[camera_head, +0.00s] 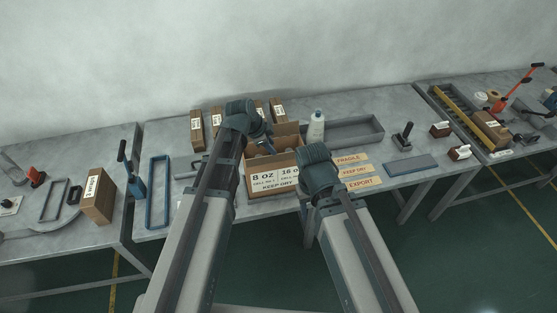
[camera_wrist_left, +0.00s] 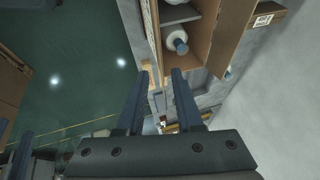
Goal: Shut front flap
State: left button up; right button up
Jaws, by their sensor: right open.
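The open cardboard box (camera_head: 252,192) stands in the middle of the table, with its printed front face towards me. A brown panel stands up at its back; I cannot clearly tell the front flap from the front wall. My left gripper (camera_head: 263,147) is over the box's left part. In the left wrist view its two fingers (camera_wrist_left: 160,78) are apart, with brown cardboard (camera_wrist_left: 205,35) just beyond the tips. My right gripper (camera_head: 321,188) is at the box's front right corner; its fingers are mostly hidden by its own body, and it is open.
A white bottle (camera_head: 316,128) stands behind the box to the right. Label plates (camera_head: 352,170) lie to the right, before a grey tray (camera_head: 362,130). Small cartons (camera_head: 197,130) stand behind.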

aim_at(279, 155)
pick_arm(q)
jog(key=b+x, duration=0.6)
jog(key=x, duration=0.2)
jog(key=shift+w+d+f, duration=0.1)
jog(key=shift+f, duration=0.1)
jog(key=shift+r, duration=0.1)
grip_shut()
dwell(1.0)
